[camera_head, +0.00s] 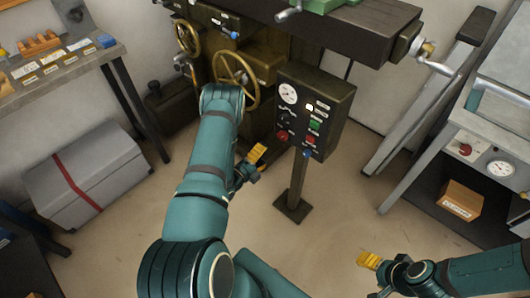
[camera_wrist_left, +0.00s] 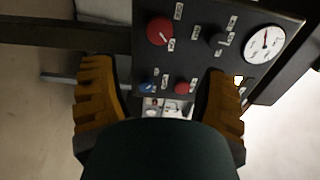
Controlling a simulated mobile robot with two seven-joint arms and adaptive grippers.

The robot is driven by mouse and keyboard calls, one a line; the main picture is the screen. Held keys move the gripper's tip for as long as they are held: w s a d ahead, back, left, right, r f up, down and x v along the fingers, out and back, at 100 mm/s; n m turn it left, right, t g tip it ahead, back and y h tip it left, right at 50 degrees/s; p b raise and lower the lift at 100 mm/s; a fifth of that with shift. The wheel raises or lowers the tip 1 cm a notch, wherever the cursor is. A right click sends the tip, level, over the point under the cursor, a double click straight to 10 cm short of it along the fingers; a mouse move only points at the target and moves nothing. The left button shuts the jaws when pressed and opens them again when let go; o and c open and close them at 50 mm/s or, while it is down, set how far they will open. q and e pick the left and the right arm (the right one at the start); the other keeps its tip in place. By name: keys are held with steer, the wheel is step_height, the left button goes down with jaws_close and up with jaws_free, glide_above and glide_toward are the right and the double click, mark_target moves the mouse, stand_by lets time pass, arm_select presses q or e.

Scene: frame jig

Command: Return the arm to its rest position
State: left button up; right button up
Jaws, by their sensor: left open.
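My left arm comes in from lower left, and its left gripper (camera_head: 254,160) hangs in front of and to the left of the dark control box (camera_head: 334,97). In the left wrist view the left gripper (camera_wrist_left: 158,85) has its two orange fingers wide apart with nothing held. The control box (camera_wrist_left: 190,45) lies beyond them, apart as far as I can tell, with a red knob (camera_wrist_left: 159,31) and a gauge (camera_wrist_left: 263,42). My right gripper (camera_head: 371,264) is low at the right with an orange fingertip showing; its opening cannot be made out.
The box stands on a post with a square foot (camera_head: 293,209). Behind are a machine with a brass handwheel (camera_head: 236,72) and a dark beam (camera_head: 350,31). A workbench (camera_head: 60,78) and grey chest (camera_head: 85,174) stand left, a bench with shelf (camera_head: 440,150) right. The middle floor is clear.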

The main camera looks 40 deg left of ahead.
stand_by(0.4)
arm_select(q)
steer(key=d+f+n+g, duration=0.2)
steer(key=d+n+g, duration=0.5)
steer(key=d+n, duration=0.55)
steer(key=s+d+r+n+g+h, duration=0.2)
steer(key=s+d+r+n+g, duration=0.2)
steer(key=s+d+n+g, duration=0.4)
steer(key=s+d+g, duration=0.1)
steer(key=s+d, duration=0.5)
steer(key=d, duration=0.1)
steer(key=shift+d+r+h, duration=0.25)
steer(key=shift+d+h, duration=0.05)
steer(key=shift+d, duration=0.05)
